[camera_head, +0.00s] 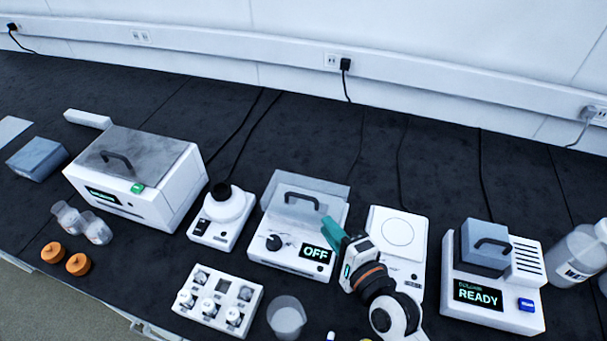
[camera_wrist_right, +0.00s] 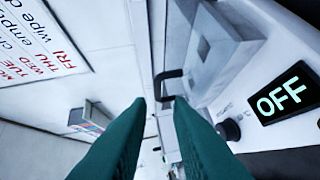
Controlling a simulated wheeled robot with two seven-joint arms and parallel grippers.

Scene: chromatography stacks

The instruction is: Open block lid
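A white device with an OFF display (camera_head: 315,254) has a clear grey lid (camera_head: 330,189) with a black handle (camera_head: 302,198); the lid looks down. My right gripper (camera_head: 331,228) is at the device's front right, its teal fingers pointing toward the lid. In the right wrist view the two fingers (camera_wrist_right: 160,101) stand apart with nothing held. The handle (camera_wrist_right: 165,86) shows just beyond their tips, apart from them, with the lid (camera_wrist_right: 222,50) at right. Another white device, reading READY (camera_head: 478,295), carries a blue-grey block-shaped cover (camera_head: 482,240) with a black handle. My left gripper is out of view.
A round-topped white device (camera_head: 397,232) stands behind my right wrist. A larger lidded box (camera_head: 160,205) and orange caps (camera_head: 78,264) are at left. A bottle (camera_head: 577,258) stands far right.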

